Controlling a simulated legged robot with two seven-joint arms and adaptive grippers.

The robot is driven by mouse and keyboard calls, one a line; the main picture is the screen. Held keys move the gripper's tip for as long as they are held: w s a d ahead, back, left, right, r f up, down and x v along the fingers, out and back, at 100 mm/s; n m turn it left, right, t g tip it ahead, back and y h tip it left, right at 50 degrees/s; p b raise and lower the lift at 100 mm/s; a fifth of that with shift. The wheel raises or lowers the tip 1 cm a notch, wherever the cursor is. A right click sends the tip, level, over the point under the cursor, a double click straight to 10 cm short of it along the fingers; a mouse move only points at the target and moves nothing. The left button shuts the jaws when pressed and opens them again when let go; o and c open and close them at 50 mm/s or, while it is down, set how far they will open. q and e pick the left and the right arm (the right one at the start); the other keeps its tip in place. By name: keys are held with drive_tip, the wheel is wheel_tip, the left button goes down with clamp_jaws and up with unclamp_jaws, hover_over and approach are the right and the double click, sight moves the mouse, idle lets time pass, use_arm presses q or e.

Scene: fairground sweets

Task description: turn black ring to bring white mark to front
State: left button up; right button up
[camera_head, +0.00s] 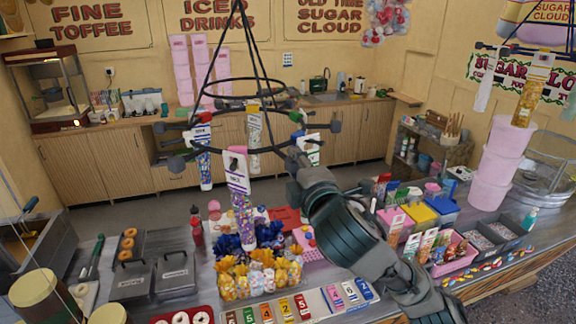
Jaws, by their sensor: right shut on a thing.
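The black ring (222,148) hangs level from dark rods that meet above it, with a smaller ring higher up. Grey-tipped spokes stick out around it, and sweet-filled tubes with white labels hang from it. The front tube (243,212) has multicoloured sweets. My right gripper (295,157) is at the ring's front right, shut on what looks like a spoke of the ring; the fingers hide the exact grip. I cannot make out which pale patch is the white mark. My left gripper is not in view.
Blue and yellow sweet bags (262,280) stand on the counter below the ring. Coloured tubs (441,206) and a pink tray (452,262) are to the right. A second tube hanger (528,92) is at the upper right. Dark lidded boxes (175,270) stand left.

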drive_tip(key=w+d+p, duration=0.1)
drive_tip(key=w+d, duration=0.3)
drive_tip(key=shift+d+f, duration=0.3)
drive_tip(key=shift+d, duration=0.05)
drive_tip(key=o, duration=0.8)
drive_tip(key=shift+w, duration=0.1)
drive_tip(key=shift+r, duration=0.1)
drive_tip(key=v, duration=1)
drive_tip(key=shift+r+b, duration=0.2)
drive_tip(key=shift+b, duration=0.2)
